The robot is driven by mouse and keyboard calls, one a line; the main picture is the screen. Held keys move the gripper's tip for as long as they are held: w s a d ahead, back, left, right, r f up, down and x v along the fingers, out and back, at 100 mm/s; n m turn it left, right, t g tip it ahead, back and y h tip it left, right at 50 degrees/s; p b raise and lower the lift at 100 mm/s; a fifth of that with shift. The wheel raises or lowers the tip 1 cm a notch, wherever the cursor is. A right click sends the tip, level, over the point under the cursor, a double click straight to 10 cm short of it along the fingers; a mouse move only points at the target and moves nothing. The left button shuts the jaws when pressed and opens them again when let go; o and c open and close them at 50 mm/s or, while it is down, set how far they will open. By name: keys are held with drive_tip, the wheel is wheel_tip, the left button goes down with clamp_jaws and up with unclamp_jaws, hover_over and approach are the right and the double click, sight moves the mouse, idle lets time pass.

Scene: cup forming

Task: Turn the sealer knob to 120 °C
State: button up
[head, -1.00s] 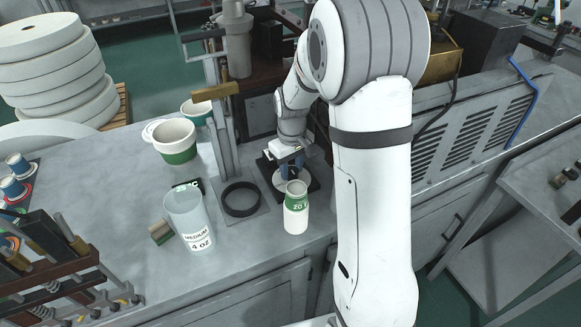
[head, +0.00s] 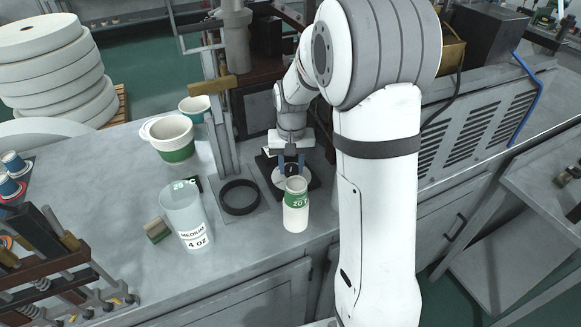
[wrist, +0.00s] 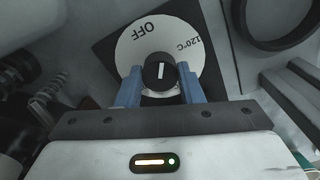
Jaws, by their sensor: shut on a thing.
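The sealer knob (wrist: 160,72) is a round black knob with a white mark, in the middle of a white dial (wrist: 128,50) on a dark plate. The dial reads OFF at the upper left and 120 °C at the right in the wrist view. The white mark stands nearly upright there, aimed between the two labels. My gripper (wrist: 160,85) has its blue fingers on both sides of the knob, shut on it. In the head view my gripper (head: 291,164) is above the dial (head: 277,178), and the knob is hidden.
A white and green cup stack (head: 296,207) stands just in front of the dial. A black ring (head: 239,209) lies to its left. A clear 4 oz container (head: 185,213) and a white and green tub (head: 173,153) stand farther left.

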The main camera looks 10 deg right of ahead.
sight(291, 167)
drive_tip(key=m+b, duration=0.1)
drive_tip(key=m, duration=0.3)
drive_tip(key=shift+m, duration=0.3)
drive_tip(key=shift+m+b, duration=0.6)
drive_tip(key=shift+m, duration=1.6)
drive_tip(key=o, duration=1)
drive_tip(key=shift+r, duration=0.1)
wheel_tip(291, 167, up, 8)
drive_tip(key=shift+f+b, duration=0.15)
drive_tip(key=shift+b, duration=0.2)
